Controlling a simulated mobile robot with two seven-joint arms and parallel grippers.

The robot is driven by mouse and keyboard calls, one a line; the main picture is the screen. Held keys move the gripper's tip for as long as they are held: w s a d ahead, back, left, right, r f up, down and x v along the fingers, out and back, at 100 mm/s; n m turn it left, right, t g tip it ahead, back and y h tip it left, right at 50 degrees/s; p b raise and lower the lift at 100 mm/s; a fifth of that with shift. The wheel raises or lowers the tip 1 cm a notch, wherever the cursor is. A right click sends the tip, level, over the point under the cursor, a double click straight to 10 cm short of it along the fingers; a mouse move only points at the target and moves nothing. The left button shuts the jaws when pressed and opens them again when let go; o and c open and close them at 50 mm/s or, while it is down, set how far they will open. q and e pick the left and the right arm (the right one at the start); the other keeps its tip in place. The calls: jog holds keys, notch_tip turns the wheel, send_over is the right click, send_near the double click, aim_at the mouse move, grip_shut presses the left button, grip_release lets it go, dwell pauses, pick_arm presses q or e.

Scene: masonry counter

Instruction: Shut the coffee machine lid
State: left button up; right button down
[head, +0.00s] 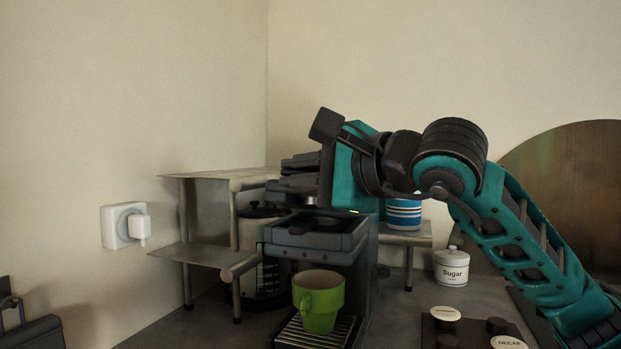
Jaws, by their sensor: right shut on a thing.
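The coffee machine (315,255) is a dark grey unit in the middle of the counter, with its top opening (318,226) showing. A green mug (319,300) stands upright on its slatted drip tray. My right gripper (300,178), with dark fingers, reaches in from the right just above the machine's top. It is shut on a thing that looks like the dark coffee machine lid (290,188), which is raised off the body. The fingers and lid are alike in colour, so their contact is hard to make out. My left gripper's fingers do not show.
A metal shelf (200,254) and a dark-lidded glass jug (262,285) stand left and behind the machine. A blue-striped cup (403,213) sits on a shelf to the right. A sugar jar (451,268) and a tray of round lids (445,313) are at right. A socket (122,226) is on the left wall.

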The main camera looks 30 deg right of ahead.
aim_at(296, 226)
jog(key=f+b, duration=0.1)
jog(key=f+n+t+b, duration=0.1)
jog(key=b, duration=0.1)
jog(key=f+n+b, duration=0.1)
jog(key=f, duration=0.1)
jog(key=shift+s+a, duration=0.35)
jog(key=shift+f+n+b, duration=0.1)
jog(key=shift+n+b, duration=0.3)
jog(key=shift+f, duration=0.1)
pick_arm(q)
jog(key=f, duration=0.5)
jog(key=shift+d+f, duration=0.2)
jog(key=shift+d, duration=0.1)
pick_arm(e)
jog(key=c, duration=1.2)
grip_release()
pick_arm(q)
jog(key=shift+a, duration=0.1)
